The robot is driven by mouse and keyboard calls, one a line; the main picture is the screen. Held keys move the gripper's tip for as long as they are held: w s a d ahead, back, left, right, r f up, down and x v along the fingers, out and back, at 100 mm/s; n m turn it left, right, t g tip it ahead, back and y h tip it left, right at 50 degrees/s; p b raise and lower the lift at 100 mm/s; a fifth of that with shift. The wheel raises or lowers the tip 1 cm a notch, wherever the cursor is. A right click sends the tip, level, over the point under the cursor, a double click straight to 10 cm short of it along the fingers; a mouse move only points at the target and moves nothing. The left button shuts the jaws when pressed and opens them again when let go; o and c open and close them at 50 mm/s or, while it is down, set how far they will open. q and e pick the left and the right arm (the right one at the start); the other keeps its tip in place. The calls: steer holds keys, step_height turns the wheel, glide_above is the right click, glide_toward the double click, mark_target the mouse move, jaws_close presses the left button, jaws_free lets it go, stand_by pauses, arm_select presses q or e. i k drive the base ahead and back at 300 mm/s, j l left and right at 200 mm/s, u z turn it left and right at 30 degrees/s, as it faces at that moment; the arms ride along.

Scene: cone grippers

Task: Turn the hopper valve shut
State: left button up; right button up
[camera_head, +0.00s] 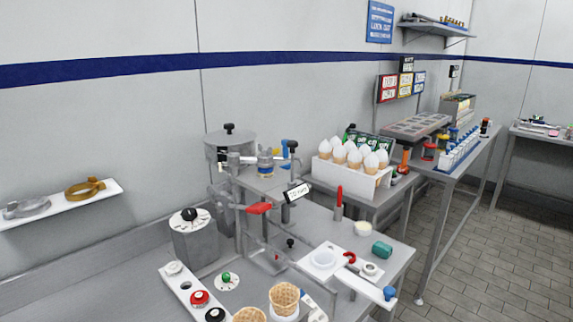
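A grey lidded pot, which looks like the hopper (229,142), stands on the grey metal stand at the back of the bench, with a black knob on its lid. A blue handle (288,145) stands to the right of the pot, beside a blue-banded fitting (266,160). I cannot tell for sure which of these is the valve handle, nor whether the valve is open. Neither of my grippers is in view.
A white rack of white-tipped cones (345,180) stands to the right. In front are a grey box with a black knob (195,232), a white button panel (195,290), waffle cones (284,297) and a blue-ended lever (388,293). Tiled floor (480,260) is clear at right.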

mark_target(286, 167)
steer(key=i+l+u, duration=0.1)
steer(key=l, duration=0.25)
steer(key=i+l, duration=0.25)
steer(key=i+l+u, duration=0.15)
steer(key=l, duration=0.35)
